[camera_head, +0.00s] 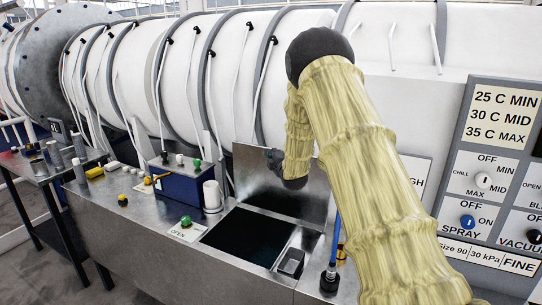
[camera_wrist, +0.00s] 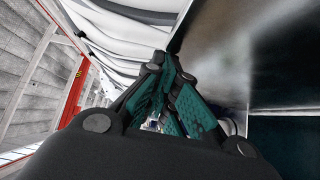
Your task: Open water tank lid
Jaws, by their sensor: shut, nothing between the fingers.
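The water tank lid (camera_head: 262,182) is a shiny metal plate standing raised at the back of a dark square tank opening (camera_head: 243,237) in the metal bench. It also fills the upper right of the wrist view (camera_wrist: 215,45). My gripper (camera_head: 272,157) is at the lid's upper part, in front of its face or at its edge; I cannot tell whether they touch. In the wrist view my gripper (camera_wrist: 162,68) has its dark green-padded fingers closed together with nothing between them. My arm hides part of the lid's right side.
A green button (camera_head: 186,221) with an OPEN label sits left of the tank. The control panel (camera_head: 490,180) is at right.

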